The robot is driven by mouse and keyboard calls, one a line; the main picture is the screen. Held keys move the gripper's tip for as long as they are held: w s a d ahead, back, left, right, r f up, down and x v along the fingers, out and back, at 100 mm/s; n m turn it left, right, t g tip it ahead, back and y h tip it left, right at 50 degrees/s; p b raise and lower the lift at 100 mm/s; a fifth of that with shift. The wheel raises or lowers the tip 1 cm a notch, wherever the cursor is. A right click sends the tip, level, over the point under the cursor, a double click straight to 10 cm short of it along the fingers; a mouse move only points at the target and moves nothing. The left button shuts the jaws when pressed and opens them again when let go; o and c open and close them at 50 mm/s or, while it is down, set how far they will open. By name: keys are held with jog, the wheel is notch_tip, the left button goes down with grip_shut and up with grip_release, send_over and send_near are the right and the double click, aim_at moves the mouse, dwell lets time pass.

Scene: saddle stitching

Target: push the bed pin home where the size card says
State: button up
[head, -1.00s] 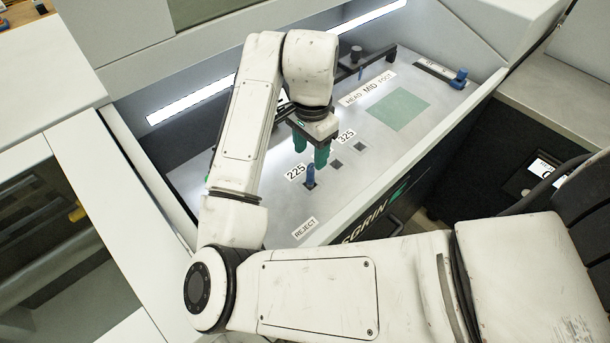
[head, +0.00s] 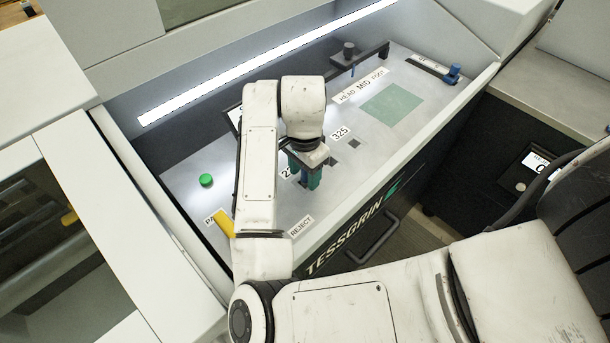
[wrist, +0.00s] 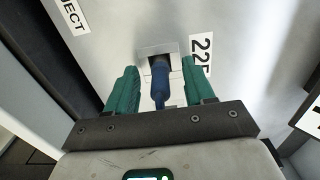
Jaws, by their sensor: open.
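The bed pin (wrist: 160,80) is blue and stands in a square hole beside the 225 label (wrist: 201,55). How deep it sits is unclear. My gripper (wrist: 160,82) is open, with one green finger on each side of the pin and visible gaps between. In the head view my gripper (head: 305,176) is low over the 225 hole and mostly covers the pin and label. Two empty square holes lie up and right of it, the farther (head: 355,143) by the 325 label (head: 340,133). A dark-framed card (head: 235,118) behind my arm is mostly hidden; its size is unreadable.
A green button (head: 206,180) and a yellow lever (head: 225,222) are at left. A REJECT label (head: 301,226) lies near the front edge. A black bracket (head: 360,60), a green pad (head: 395,104) and another blue piece (head: 453,74) are toward the right.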

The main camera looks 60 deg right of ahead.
grip_shut()
dwell(0.3)
jog(key=shift+r, duration=0.1)
